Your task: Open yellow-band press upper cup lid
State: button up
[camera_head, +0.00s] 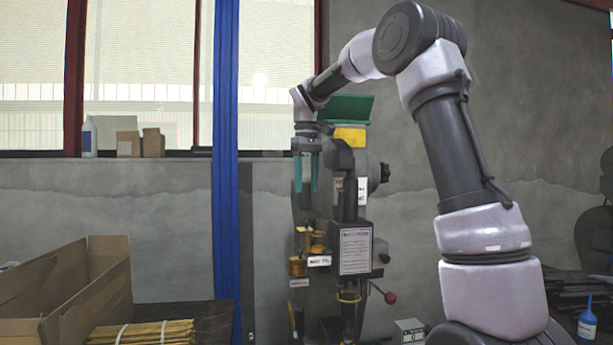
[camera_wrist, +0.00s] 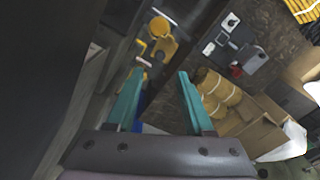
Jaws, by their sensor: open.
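The press (camera_head: 352,190) stands against the wall, with a yellow band (camera_head: 350,137) under its green top hopper (camera_head: 346,107). Small yellow cups (camera_head: 297,266) sit low on its left side. In the wrist view, yellow cups (camera_wrist: 159,27) show beyond my fingers. Which piece is the upper cup's lid, and whether it is shut, is too small to tell. My gripper (camera_head: 306,188) points down, open and empty, in front of the press's upper left part and above the cups. Its two teal fingers also show apart in the wrist view (camera_wrist: 160,75).
A blue post (camera_head: 225,180) rises left of the press. An open cardboard box (camera_head: 95,285) and yellow bundled sticks (camera_head: 145,331) lie at the lower left. A red-knobbed lever (camera_head: 389,297) sticks out at the press's lower right. A blue bottle (camera_head: 587,323) stands far right.

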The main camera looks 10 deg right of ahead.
notch_tip(320, 180, up, 3)
jog(key=shift+f, duration=0.2)
jog(key=s+d+m+t+y, duration=0.1)
jog(key=s+d+m+t, duration=0.15)
jog(key=s, duration=0.55)
jog(key=s+d+m+t, duration=0.1)
jog(key=s+d+m, duration=0.15)
jog(key=s, duration=0.45)
jog(key=s+d+f+m+t, duration=0.1)
jog(key=s+f+m+t, duration=0.1)
jog(key=s, duration=0.4)
jog(key=s+d+f+m+t+y, duration=0.1)
jog(key=s+d+f+m, duration=0.1)
jog(key=s+f, duration=0.3)
jog(key=shift+s+d+f+m+t, duration=0.15)
jog(key=shift+s+m+t, duration=0.25)
jog(key=shift+s, duration=0.1)
dwell(0.7)
